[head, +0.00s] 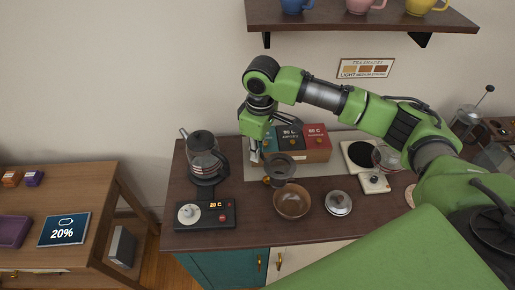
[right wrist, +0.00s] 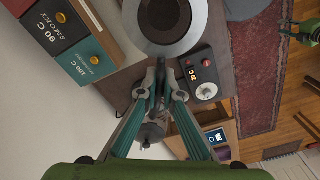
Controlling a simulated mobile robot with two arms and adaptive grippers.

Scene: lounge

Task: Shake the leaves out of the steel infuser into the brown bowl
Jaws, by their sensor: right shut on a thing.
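The steel infuser (head: 281,166) shows as a dark round rim in the head view, and as a large grey ring at the top of the right wrist view (right wrist: 170,20). My right gripper (head: 256,154) is shut on its handle, which shows between the fingertips in the wrist view (right wrist: 158,88). The infuser is held just behind the brown bowl (head: 292,203), near its far rim. I cannot tell its exact height or tilt, or whether leaves are inside. The bowl stands upright on the dark counter; no leaves can be made out in it.
A kettle (head: 203,158) stands left of the gripper, behind its control base (head: 208,215). Tea boxes (head: 316,143) stand close behind the infuser. A silver lidded pot (head: 338,203) is right of the bowl, with a scale (head: 375,183) beyond. A mug shelf (head: 360,18) hangs above.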

